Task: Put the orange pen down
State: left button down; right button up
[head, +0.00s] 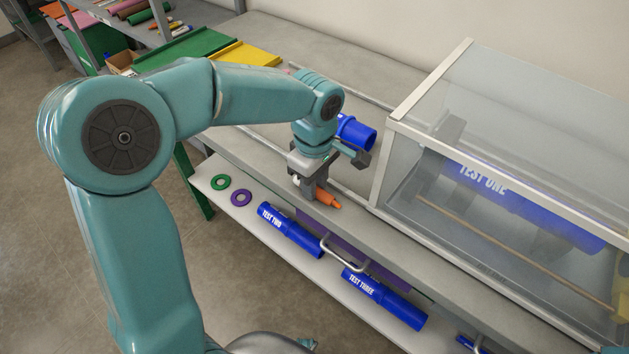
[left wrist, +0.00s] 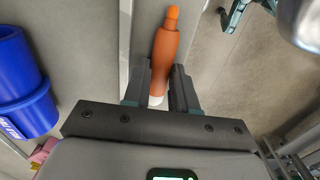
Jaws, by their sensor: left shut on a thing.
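The orange pen (head: 327,197) is in my left gripper (head: 309,190), over the front part of the grey cart top in the head view. In the left wrist view the orange pen (left wrist: 165,50) sticks out between the two dark fingers of the gripper (left wrist: 160,88), with its white end close to the palm. The fingers are shut on it. I cannot tell whether the pen touches the surface below. My right gripper does not show.
A blue pipe (head: 355,132) lies behind my left gripper. A clear case (head: 480,190) with a pipe marked TEST ONE stands to the right. Blue pipes marked TEST TWO (head: 290,230) and TEST THREE (head: 384,298) lie on the lower shelf, beside green (head: 221,182) and purple (head: 241,198) rings.

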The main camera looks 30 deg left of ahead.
pick_arm(q)
jog(key=shift+f, duration=0.25)
jog(key=c, duration=0.9)
grip_release()
jog(key=shift+r, duration=0.1)
jog(key=shift+r, duration=0.15)
notch_tip(320, 180, up, 16)
jog(key=p, duration=0.2)
jog(key=shift+w, duration=0.15)
